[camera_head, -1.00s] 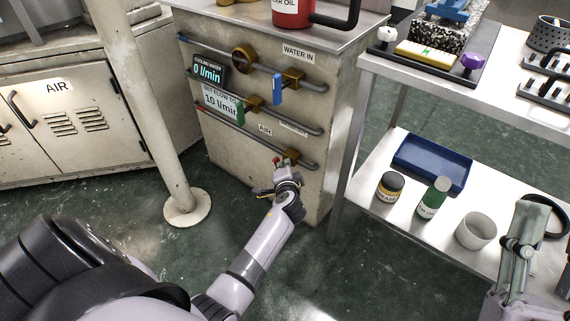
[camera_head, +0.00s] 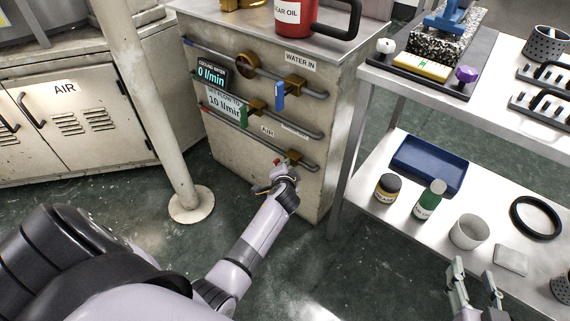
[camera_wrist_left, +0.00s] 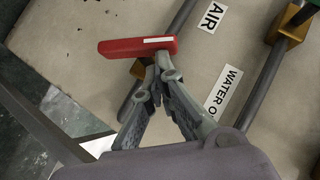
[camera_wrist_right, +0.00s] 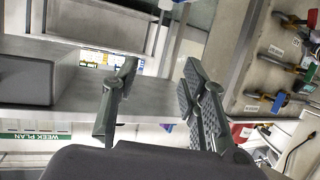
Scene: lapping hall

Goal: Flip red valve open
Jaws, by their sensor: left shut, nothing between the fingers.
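The red valve handle (camera_wrist_left: 137,47) lies across the view just beyond the fingertips of my left gripper (camera_wrist_left: 158,72). Its brass body (camera_wrist_left: 130,84) is partly hidden behind a finger. The fingers are shut and empty, with their tips against or very close to the handle's lower edge; I cannot tell if they touch. In the head view my left gripper (camera_head: 280,174) is at the lowest pipe of the cabinet, and only a bit of the red handle (camera_head: 277,162) shows. My right gripper (camera_head: 474,283) is open and empty, low at the right; its spread fingers show in the right wrist view (camera_wrist_right: 155,92).
Above on the cabinet (camera_head: 240,154) are a blue valve handle (camera_head: 279,96), a green valve handle (camera_head: 244,115) and a flow display reading 0 l/min (camera_head: 212,72). A white post (camera_head: 160,110) stands left of my left arm. A shelved table (camera_head: 375,222) with a blue tray (camera_head: 428,164) is at right.

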